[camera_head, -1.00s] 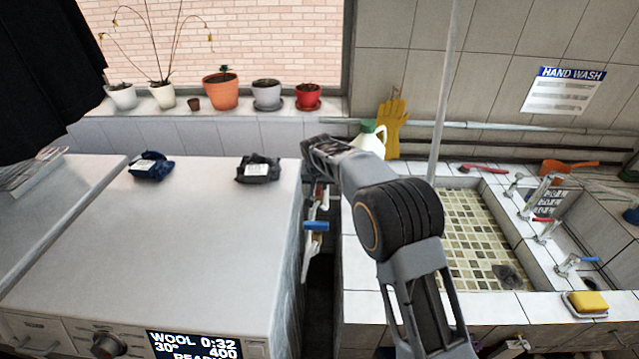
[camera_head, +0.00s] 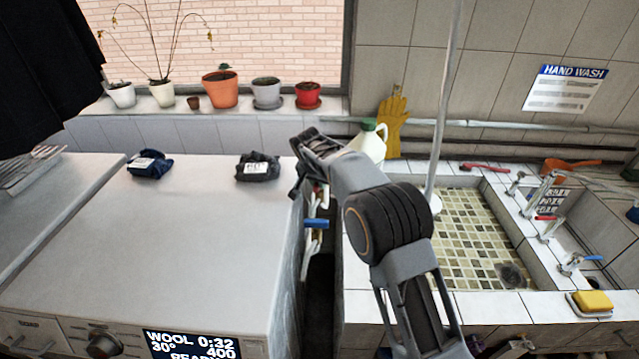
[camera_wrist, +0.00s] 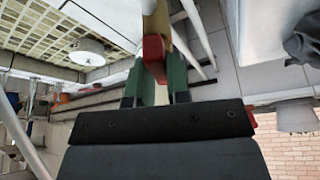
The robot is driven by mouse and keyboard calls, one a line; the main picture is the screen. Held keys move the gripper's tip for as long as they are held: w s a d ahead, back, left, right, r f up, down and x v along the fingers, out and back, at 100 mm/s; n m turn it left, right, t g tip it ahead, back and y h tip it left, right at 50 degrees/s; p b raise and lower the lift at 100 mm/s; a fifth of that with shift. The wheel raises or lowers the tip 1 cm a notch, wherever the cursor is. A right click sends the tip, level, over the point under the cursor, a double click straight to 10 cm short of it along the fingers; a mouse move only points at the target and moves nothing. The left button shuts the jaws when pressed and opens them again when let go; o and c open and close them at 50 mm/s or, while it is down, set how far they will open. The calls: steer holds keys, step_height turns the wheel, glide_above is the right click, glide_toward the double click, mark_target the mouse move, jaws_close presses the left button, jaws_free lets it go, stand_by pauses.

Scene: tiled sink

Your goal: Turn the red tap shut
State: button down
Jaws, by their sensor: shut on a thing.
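The red tap handle (camera_wrist: 154,48) shows in the wrist view as a small red block between the green fingers of my gripper (camera_wrist: 155,76). My gripper is shut on it. The handle's far end sticks out past the fingers, and its base and exact turn are hard to make out. In the head view my gripper reaches down at the gap between the white washing machine and the sink, and my wrist hides most of the red tap. A blue-handled tap (camera_head: 316,223) sits just below it in the same gap.
The washing machine top (camera_head: 190,240) is left of the gap, with dark packets (camera_head: 258,167) on it. The tiled sink (camera_head: 480,235) is to the right, with another red-handled tap (camera_head: 546,218). A white jug (camera_head: 370,145) stands behind my arm.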

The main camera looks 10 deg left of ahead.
steer(key=m+h, duration=0.1)
steer(key=m, duration=0.2)
steer(key=shift+a+r+m+g, duration=0.1)
steer(key=shift+m+g, duration=0.2)
steer(key=shift+m, duration=0.1)
steer(key=m+h+p, duration=0.1)
steer(key=m+p, duration=0.1)
steer(key=shift+r+m+g, duration=0.1)
steer(key=shift+m+g, duration=0.2)
steer(key=shift+g, duration=0.1)
steer(key=m+g+p, duration=0.1)
steer(key=m+p, duration=0.2)
steer(key=shift+w+h, duration=0.1)
steer(key=shift+h, duration=0.2)
steer(key=shift+m+g+p, duration=0.6)
steer(key=shift+m+p, duration=0.85)
steer(key=shift+m, duration=0.05)
steer(key=c, duration=1.1)
jaws_free()
steer(key=shift+f, duration=0.2)
steer(key=shift+r, duration=0.15)
